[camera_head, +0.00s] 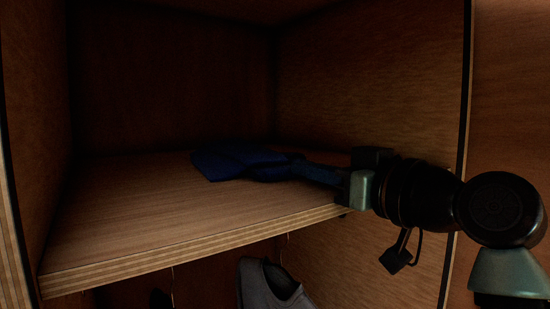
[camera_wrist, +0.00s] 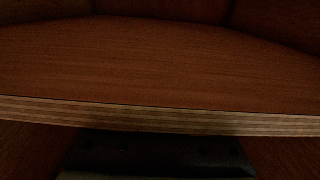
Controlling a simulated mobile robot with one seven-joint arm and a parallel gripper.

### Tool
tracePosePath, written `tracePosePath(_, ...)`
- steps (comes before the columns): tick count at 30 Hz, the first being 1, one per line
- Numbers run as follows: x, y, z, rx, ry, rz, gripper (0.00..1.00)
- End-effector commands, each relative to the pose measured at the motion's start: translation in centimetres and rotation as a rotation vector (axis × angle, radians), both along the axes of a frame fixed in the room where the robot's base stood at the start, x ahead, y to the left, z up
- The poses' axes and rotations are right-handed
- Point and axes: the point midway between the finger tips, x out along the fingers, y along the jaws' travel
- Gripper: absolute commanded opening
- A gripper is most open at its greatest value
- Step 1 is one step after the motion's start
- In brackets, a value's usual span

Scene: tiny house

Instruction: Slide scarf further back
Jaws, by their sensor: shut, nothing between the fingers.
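The blue scarf (camera_head: 225,163) lies bunched on the wooden shelf (camera_head: 140,215), right of the shelf's middle and back from the front edge. A narrow blue part runs right from it toward my gripper (camera_head: 343,180). My gripper reaches in from the right at the shelf's front right corner, low beside the board. It is shut with nothing held. Its fingertips are dark and hard to make out, and I cannot tell whether they touch the scarf. The wrist view shows the bare shelf top and its front edge (camera_wrist: 150,116), with no scarf in sight.
The shelf sits in a dark wooden compartment with a left wall (camera_head: 35,130), a right wall (camera_head: 375,80) and a back panel (camera_head: 180,85). The shelf's left and front part is clear.

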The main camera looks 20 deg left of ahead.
Motion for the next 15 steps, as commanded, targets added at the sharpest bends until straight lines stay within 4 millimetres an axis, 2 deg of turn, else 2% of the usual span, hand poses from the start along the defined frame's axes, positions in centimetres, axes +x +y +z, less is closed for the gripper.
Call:
tracePosePath(1,-0.1,0.9,0.3,-0.002,-0.01,0.011,0.0)
tracePosePath(15,0.7,2.1,0.5,-0.003,-0.011,0.013,0.0)
